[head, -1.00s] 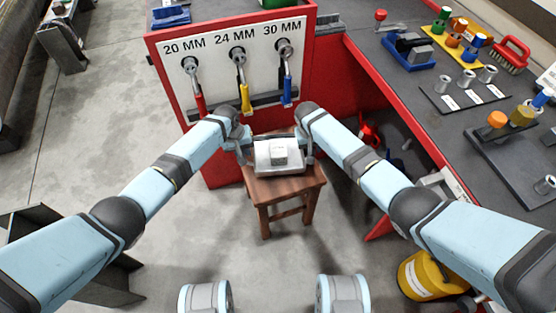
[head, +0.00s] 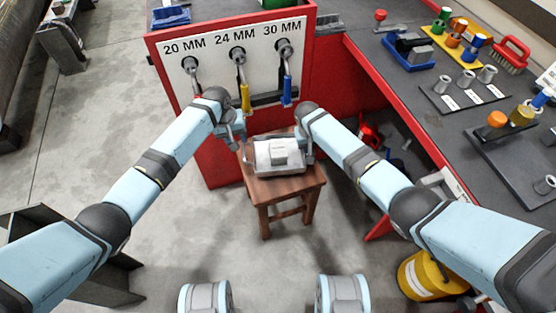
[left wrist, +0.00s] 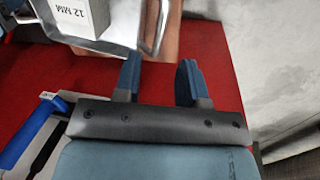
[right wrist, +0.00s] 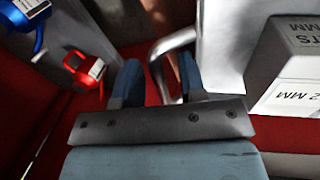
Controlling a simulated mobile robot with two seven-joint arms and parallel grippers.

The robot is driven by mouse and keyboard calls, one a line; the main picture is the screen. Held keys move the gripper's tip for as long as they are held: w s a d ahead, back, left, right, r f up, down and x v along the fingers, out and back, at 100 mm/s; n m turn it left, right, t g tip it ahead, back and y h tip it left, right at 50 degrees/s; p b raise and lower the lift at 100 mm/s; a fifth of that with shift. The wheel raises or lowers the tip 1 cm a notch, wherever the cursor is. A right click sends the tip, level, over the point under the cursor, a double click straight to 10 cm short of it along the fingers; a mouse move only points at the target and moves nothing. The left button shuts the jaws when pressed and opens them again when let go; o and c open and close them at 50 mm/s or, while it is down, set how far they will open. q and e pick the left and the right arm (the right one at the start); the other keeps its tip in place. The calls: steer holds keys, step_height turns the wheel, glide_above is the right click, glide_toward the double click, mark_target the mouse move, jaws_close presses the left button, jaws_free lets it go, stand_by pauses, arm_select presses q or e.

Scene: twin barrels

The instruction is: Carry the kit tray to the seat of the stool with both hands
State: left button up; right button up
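The kit tray (head: 265,165) is a pale metal tray with bar handles. It rests on the seat of the wooden stool (head: 290,185) and carries a white box (head: 279,153); the box's "12 MM" label shows in the left wrist view (left wrist: 68,12). My left gripper (head: 241,143) is beside the tray's left end. In the left wrist view its fingers (left wrist: 158,82) are apart and empty, with the tray handle (left wrist: 150,42) just beyond them. My right gripper (head: 306,154) is at the tray's right end. In the right wrist view its fingers (right wrist: 158,82) are apart, with the handle bar (right wrist: 160,68) between them.
A red cabinet with a tool panel (head: 215,60) stands right behind the stool, with wrenches hanging from it. A dark workbench (head: 450,110) with parts runs along the right. A yellow can (head: 425,275) stands on the floor at lower right.

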steer(key=shift+r, duration=0.25)
arm_select(q)
steer(key=r, duration=0.2)
steer(key=a+r, duration=0.1)
steer(key=r, duration=0.1)
steer(key=shift+r, duration=0.3)
arm_select(e)
step_height(320, 180, up, 11)
steer(key=a, duration=0.2)
steer(key=shift+a+r, duration=0.15)
